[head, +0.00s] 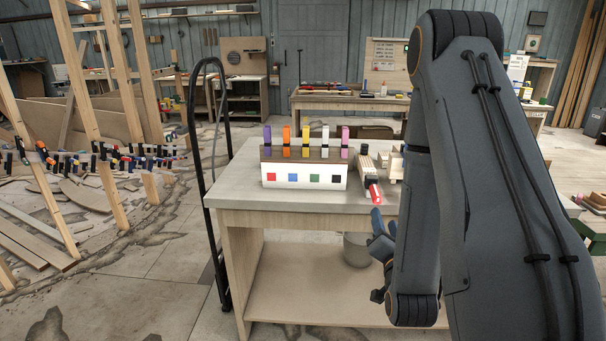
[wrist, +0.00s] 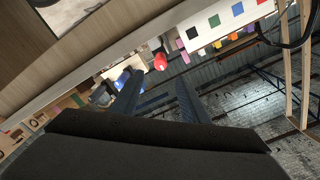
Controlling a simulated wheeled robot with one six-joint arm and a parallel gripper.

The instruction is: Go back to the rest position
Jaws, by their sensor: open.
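My gripper (head: 383,222) hangs from my dark grey arm just off the front edge of the workbench (head: 240,187), at about the height of its top. In the wrist view the two dark fingers of my gripper (wrist: 158,97) stand apart with nothing held between them. The wrist view is tilted, with the bench edge running diagonally. Part of the gripper is hidden behind my arm in the head view.
A white box (head: 304,184) with coloured squares holds several coloured clamps upright on the bench. A red-ended tool (head: 375,193) lies to its right, near the gripper. A black hooped handle (head: 190,150) stands left of the bench.

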